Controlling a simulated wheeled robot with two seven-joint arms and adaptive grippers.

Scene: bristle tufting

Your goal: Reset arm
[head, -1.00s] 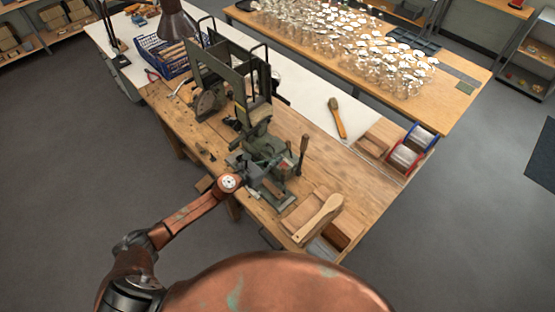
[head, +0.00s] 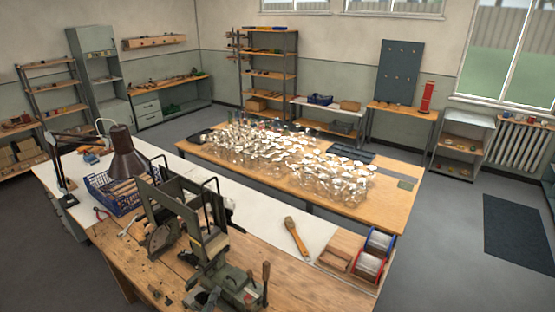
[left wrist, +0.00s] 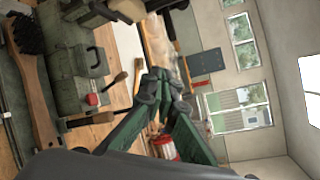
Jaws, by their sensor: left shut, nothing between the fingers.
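My left gripper shows in the left wrist view (left wrist: 164,84), its dark green fingers closed together with nothing between them. It is beside the green tufting machine, whose base fills the left of that view (left wrist: 72,70); I cannot tell the exact gap. In the head view the tufting machine (head: 240,290) stands on the wooden bench at the bottom. My left arm is mostly below the frame there. A wooden brush with dark bristles (left wrist: 40,100) shows at the left edge of the wrist view. My right gripper is in neither view.
A second table (head: 385,210) behind carries many clear glass-like items. The grey floor to the right is open around a dark mat (head: 518,238).

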